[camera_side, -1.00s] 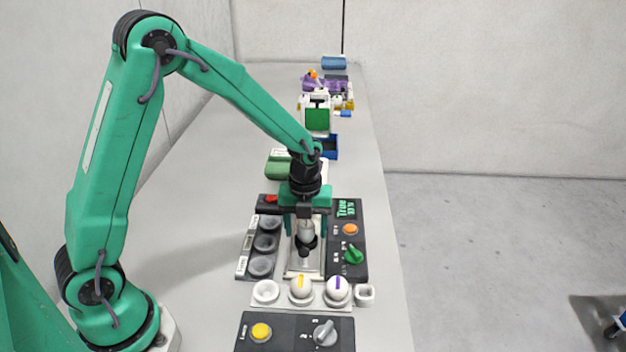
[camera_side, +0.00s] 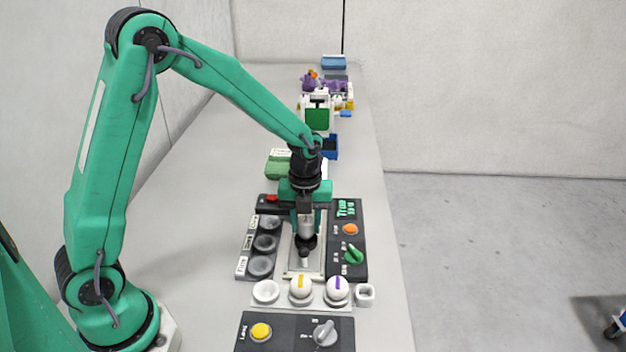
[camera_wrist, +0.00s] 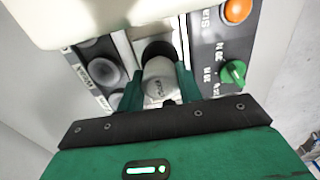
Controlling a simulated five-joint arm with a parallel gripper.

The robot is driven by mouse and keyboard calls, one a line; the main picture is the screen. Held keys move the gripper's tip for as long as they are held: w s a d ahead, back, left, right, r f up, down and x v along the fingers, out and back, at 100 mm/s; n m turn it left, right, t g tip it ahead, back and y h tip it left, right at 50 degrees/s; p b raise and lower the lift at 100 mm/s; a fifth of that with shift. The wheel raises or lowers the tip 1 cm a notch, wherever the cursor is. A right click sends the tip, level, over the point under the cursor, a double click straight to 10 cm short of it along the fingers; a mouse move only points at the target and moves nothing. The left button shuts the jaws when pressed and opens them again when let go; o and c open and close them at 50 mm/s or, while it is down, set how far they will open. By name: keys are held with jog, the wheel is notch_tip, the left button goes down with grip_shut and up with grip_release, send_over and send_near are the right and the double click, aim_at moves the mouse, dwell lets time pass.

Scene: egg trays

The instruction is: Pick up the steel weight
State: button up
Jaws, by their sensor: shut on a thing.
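The steel weight (camera_side: 306,225) is a silvery grey piece with a dark lower part, upright over the pale plate in the middle of the device. My gripper (camera_side: 306,222) is above that plate, with its green fingers shut on the weight from both sides. In the wrist view the weight (camera_wrist: 160,88) shows pale, with small lettering, between the two green fingers (camera_wrist: 160,92). Whether its bottom touches the plate, I cannot tell.
A dark panel (camera_side: 359,265) with an orange button and green knob is on the right. A strip of round cups (camera_side: 240,268) is on the left. Two white egg-like pieces (camera_side: 300,297) stand in front, with an empty cup (camera_side: 265,292). More objects stand behind.

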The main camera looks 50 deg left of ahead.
aim_at(307, 223)
jog(key=r, duration=0.2)
jog(key=d+r, duration=0.1)
jog(key=shift+s+r, duration=0.2)
jog(key=shift+s, duration=0.05)
jog(key=s+d+r, duration=0.5)
jog(key=d+r, duration=0.1)
jog(key=d, duration=0.3)
jog(key=shift+s+r, duration=0.15)
jog(key=shift+s, duration=0.25)
jog(key=shift+r, duration=0.1)
